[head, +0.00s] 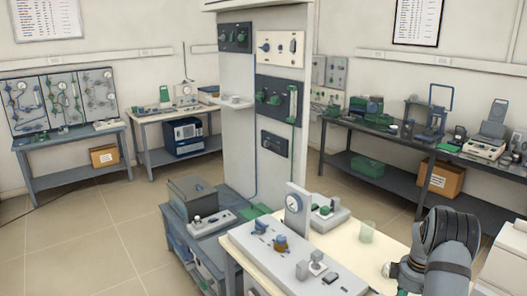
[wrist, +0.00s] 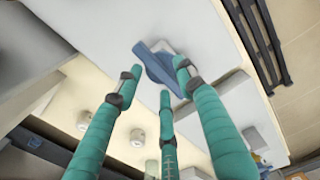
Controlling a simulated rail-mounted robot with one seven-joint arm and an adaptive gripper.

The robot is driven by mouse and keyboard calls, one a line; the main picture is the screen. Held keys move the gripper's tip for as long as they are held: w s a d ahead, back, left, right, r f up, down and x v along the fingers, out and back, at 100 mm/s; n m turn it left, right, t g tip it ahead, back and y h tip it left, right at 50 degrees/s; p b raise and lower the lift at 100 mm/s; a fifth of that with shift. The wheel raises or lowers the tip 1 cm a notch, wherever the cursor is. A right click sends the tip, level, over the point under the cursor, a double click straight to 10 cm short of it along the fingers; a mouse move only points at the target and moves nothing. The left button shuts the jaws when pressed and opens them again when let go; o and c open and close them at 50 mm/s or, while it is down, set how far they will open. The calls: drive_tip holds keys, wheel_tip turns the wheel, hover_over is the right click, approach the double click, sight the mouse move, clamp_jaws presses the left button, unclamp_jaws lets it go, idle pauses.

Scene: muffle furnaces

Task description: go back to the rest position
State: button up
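My gripper (wrist: 158,80) has three teal fingers with dark joints, spread apart in the wrist view. Nothing is visibly clamped between them. A blue knob or lever (wrist: 158,64) on a pale grey panel (wrist: 95,25) shows beyond the fingertips; I cannot tell the exact gap. In the head view my arm is at the lower right, bent downward beside the cream bench (head: 345,250). The fingers are not clearly seen there.
A white column (head: 237,130) stands behind. A dark equipment bench (head: 385,141) runs along the right; floor is open at left.

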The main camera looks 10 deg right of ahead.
drive_tip(key=shift+f+m, duration=0.35)
drive_tip(key=shift+m, duration=1.05)
drive_tip(key=shift+s+d, duration=0.1)
